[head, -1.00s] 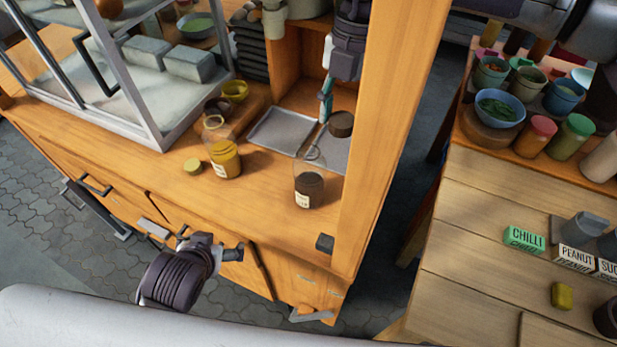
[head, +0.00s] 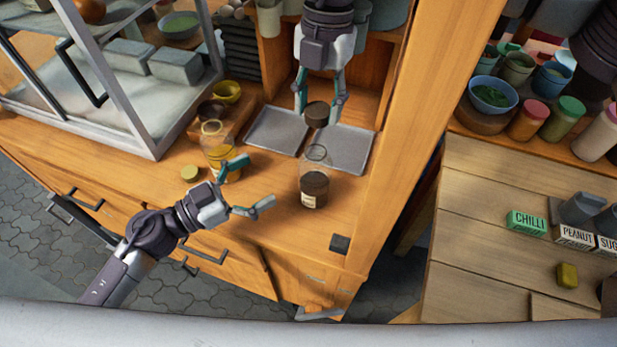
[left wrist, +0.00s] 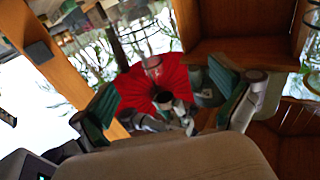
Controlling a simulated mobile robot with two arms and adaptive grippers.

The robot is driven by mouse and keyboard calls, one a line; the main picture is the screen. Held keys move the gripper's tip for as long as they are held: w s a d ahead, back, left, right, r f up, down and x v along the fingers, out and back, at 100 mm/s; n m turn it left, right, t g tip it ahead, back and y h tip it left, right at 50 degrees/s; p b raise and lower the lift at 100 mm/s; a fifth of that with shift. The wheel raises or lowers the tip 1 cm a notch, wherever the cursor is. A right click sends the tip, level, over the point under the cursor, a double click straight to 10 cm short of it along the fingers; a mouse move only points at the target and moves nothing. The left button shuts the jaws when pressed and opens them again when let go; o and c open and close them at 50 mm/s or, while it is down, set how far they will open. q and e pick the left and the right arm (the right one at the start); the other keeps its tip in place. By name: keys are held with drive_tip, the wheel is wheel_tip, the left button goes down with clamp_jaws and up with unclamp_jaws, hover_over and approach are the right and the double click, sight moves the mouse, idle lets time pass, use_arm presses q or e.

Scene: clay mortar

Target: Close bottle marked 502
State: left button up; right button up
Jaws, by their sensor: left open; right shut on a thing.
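A clear bottle with dark contents and a pale label (head: 314,188) stands upright and uncapped on the wooden counter. A clear bottle with yellow contents (head: 212,146) stands to its left, partly hidden by my left gripper. Neither label's number is readable. My right gripper (head: 318,108) comes down from the top and is shut on a dark brown round lid (head: 317,115), behind the dark bottle. My left gripper (head: 248,184) is open and empty between the two bottles in the head view. Its spread fingers also show in the left wrist view (left wrist: 172,95), with a clear glass shape beyond.
A yellow lid (head: 189,173) lies on the counter at the left. Two grey trays (head: 278,130) (head: 348,150) lie behind the dark bottle. A glass-sided case (head: 140,100) stands at the left and a wooden post (head: 425,130) at the right.

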sight(315, 165)
drive_tip(key=shift+a, duration=0.15)
use_arm(q)
drive_tip(key=shift+s+d+f+m+g, duration=0.15)
drive_tip(key=shift+s+f+m+g, duration=0.4)
drive_tip(key=shift+g, duration=0.45)
drive_tip(key=x, duration=1.2)
drive_tip(key=shift+r, duration=0.2)
drive_tip(key=c, duration=1.8)
use_arm(e)
drive_tip(key=shift+f, duration=2.5)
drive_tip(key=shift+f, duration=0.9)
